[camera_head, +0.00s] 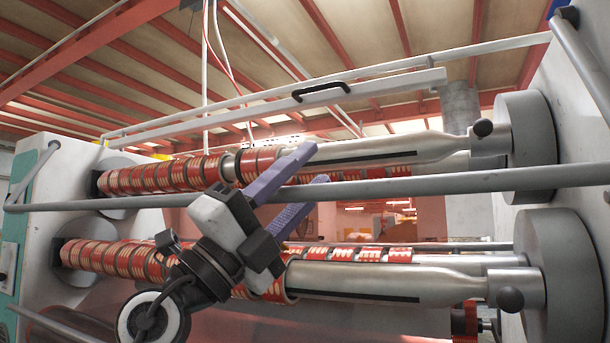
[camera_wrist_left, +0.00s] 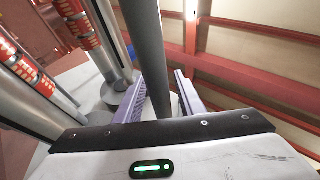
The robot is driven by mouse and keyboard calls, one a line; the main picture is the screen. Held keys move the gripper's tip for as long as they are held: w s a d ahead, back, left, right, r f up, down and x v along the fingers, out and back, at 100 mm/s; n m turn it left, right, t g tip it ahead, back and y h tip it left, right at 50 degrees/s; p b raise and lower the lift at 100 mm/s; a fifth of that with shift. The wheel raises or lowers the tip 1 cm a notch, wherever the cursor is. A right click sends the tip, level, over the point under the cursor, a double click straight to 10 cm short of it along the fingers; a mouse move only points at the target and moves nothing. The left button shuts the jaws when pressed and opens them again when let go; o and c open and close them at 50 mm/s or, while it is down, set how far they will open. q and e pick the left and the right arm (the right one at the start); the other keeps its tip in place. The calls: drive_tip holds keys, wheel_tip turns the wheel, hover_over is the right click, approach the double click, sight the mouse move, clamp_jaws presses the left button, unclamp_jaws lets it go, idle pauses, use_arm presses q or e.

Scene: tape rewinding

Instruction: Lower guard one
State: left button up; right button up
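A long grey guard bar (camera_head: 430,184) runs across the front of the machine, between the upper and lower roll shafts, and joins bent arms at both ends. I take it as guard one; no label shows. My left gripper (camera_head: 316,165) has purple fingers, one above and one below the bar. In the left wrist view the bar (camera_wrist_left: 146,40) passes between the parted fingers, with a gap on each side, so the gripper is open around it. My right gripper is not in view.
The upper shaft (camera_head: 400,151) and lower shaft (camera_head: 400,281) carry red tape rolls (camera_head: 150,178) close behind the bar. A white rail with a black handle (camera_head: 320,90) crosses above. The grey side wall (camera_head: 575,120) closes the right.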

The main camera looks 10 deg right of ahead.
use_arm(q)
drive_tip(key=v, duration=1)
drive_tip(key=shift+a+f, duration=0.1)
drive_tip(key=shift+a, duration=0.05)
